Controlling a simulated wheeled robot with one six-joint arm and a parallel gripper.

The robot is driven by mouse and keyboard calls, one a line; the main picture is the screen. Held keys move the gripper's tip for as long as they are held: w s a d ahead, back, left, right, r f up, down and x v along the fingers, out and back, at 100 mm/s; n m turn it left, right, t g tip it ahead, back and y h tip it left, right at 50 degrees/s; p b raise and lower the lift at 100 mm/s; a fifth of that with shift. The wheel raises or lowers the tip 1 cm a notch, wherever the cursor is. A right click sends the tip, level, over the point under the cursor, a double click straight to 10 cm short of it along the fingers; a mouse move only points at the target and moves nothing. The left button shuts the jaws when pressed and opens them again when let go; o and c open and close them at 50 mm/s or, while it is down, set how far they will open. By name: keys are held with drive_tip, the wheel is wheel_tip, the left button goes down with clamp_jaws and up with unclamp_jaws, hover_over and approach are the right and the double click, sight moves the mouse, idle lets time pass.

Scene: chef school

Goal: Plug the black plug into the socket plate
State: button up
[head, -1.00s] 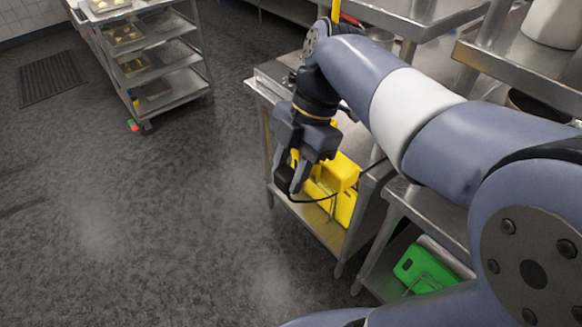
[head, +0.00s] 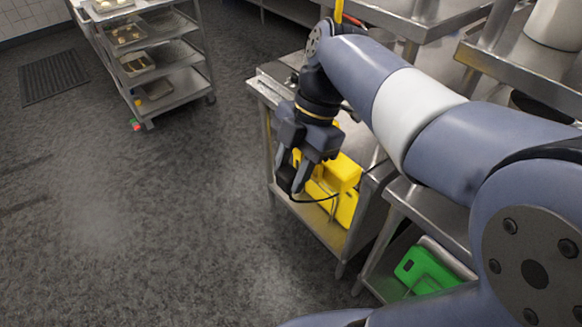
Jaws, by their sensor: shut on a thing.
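My gripper (head: 294,187) hangs beside the front of the steel table, at the end of my arm, pointing down. It is shut on the black plug (head: 285,177), a small dark block at the fingers. A thin black cord (head: 322,200) runs from it to the right, past the yellow boards. The socket plate cannot be made out in this view; my arm hides part of the table.
The steel table (head: 262,85) has a lower shelf with yellow boards (head: 345,207). A green board (head: 425,268) lies on a lower shelf at right. A steel rack trolley (head: 181,87) with trays stands at upper left. The floor (head: 130,230) at left is clear.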

drive_tip(key=shift+w+d, duration=0.2)
drive_tip(key=shift+d, duration=0.05)
drive_tip(key=shift+s+a, duration=0.15)
drive_tip(key=shift+a, duration=0.05)
idle(0.5)
drive_tip(key=shift+s+a, duration=0.5)
drive_tip(key=shift+a, duration=0.25)
drive_tip(key=shift+w+d, duration=0.65)
drive_tip(key=shift+d, duration=0.3)
idle(1.6)
drive_tip(key=shift+s+a, duration=0.15)
drive_tip(key=shift+a, duration=0.05)
drive_tip(key=shift+s+a, duration=0.5)
drive_tip(key=shift+a, duration=0.2)
idle(0.4)
